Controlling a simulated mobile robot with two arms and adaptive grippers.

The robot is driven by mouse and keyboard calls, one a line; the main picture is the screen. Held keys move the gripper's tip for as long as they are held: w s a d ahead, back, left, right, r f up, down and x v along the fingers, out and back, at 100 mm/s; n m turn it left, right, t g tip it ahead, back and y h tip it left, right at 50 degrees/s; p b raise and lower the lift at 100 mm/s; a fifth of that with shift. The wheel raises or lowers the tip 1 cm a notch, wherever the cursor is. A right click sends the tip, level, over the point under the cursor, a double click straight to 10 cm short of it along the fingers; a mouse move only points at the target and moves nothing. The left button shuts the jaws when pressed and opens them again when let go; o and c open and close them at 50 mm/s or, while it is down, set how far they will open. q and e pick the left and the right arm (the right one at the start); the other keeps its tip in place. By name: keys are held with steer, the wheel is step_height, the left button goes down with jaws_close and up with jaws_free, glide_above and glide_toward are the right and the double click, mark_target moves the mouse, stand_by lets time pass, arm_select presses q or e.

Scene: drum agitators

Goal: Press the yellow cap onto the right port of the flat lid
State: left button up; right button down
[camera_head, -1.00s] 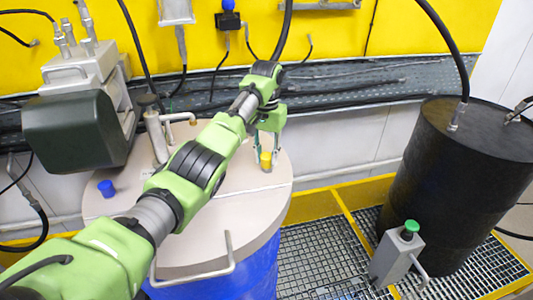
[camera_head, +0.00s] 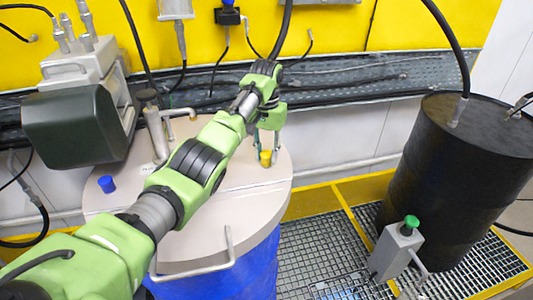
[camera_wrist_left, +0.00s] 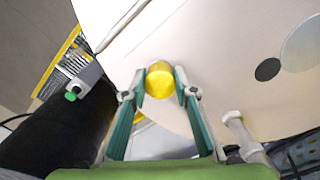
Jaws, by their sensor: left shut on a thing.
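The yellow cap (camera_head: 266,158) is near the right edge of the beige flat lid (camera_head: 215,205) on a blue drum. My left gripper (camera_head: 268,152) is shut on the cap, one finger on each side. The left wrist view shows the cap (camera_wrist_left: 160,82) between the fingertips (camera_wrist_left: 160,90), over the lid (camera_wrist_left: 220,50) close to its rim. The right port is hidden under the cap and fingers. I cannot tell whether the cap touches it. A blue cap (camera_head: 107,185) sits at the lid's left side. My right gripper is not in view.
A dark motor with a grey housing (camera_head: 75,130) and pipe fittings (camera_head: 157,130) stand at the lid's back left. A lid handle (camera_head: 228,250) is at the front. A black drum (camera_head: 460,180) and a green-button box (camera_head: 398,250) stand to the right.

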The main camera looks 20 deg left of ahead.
arm_select(q)
steer(key=shift+s+f, duration=0.1)
steer(key=shift+f, duration=0.25)
steer(key=shift+s+f, duration=0.15)
steer(key=shift+f, duration=0.15)
steer(key=shift+c, duration=1.4)
steer(key=o, duration=1.1)
steer(key=shift+o, duration=0.2)
steer(key=shift+w, duration=0.3)
steer(key=shift+s+r, duration=0.1)
steer(key=shift+r, duration=0.15)
steer(key=shift+r, duration=1.95)
